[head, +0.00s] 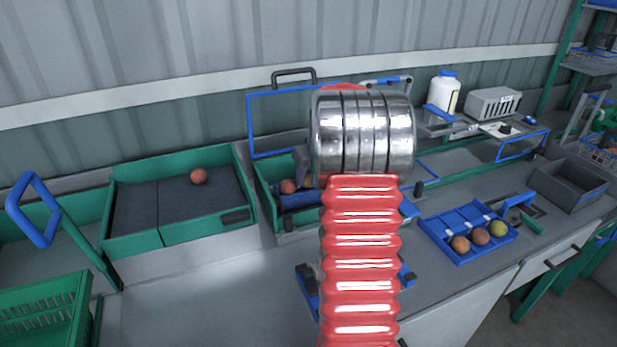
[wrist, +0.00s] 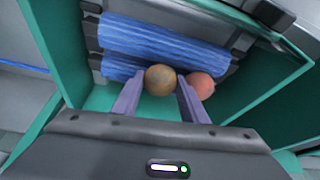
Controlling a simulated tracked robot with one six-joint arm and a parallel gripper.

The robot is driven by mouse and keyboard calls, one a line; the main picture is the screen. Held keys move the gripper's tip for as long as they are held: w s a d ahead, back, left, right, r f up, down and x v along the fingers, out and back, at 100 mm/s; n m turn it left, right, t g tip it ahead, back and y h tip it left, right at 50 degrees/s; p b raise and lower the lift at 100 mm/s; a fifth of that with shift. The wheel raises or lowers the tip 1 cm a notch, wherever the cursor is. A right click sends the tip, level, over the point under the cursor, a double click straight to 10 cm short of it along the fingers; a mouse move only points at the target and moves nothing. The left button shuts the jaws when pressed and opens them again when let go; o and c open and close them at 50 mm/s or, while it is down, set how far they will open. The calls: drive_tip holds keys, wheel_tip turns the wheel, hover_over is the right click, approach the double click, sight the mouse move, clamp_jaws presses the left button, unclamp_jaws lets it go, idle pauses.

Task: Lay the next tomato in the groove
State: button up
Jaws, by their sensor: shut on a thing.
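My gripper (wrist: 160,88) is shut on an orange-brown tomato (wrist: 160,79), with one purple-grey finger on each side, in the wrist view. The tomato is in front of two parallel blue rollers (wrist: 165,42) with a narrow groove between them; whether it touches the nearer roller I cannot tell. A redder tomato (wrist: 201,86) lies just right of the right finger, close to that roller. In the head view my arm mostly hides the gripper, and one reddish tomato (head: 288,186) shows beside the blue roller part in the green-walled bay.
A green-edged tray (head: 160,240) at left has one tomato (head: 199,176) on its grey floor. A blue tray (head: 464,262) at right carries three tomatoes. A white bottle (head: 444,95) and a grey bin (head: 570,184) stand further right. Green walls (wrist: 262,91) enclose the bay closely.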

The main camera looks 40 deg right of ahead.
drive_tip(key=shift+f, duration=0.35)
idle(0.4)
drive_tip(key=o, duration=0.8)
drive_tip(key=shift+o, duration=0.2)
drive_tip(key=shift+c, duration=0.4)
drive_tip(key=shift+c, duration=1.1)
drive_tip(key=shift+r, duration=3.5)
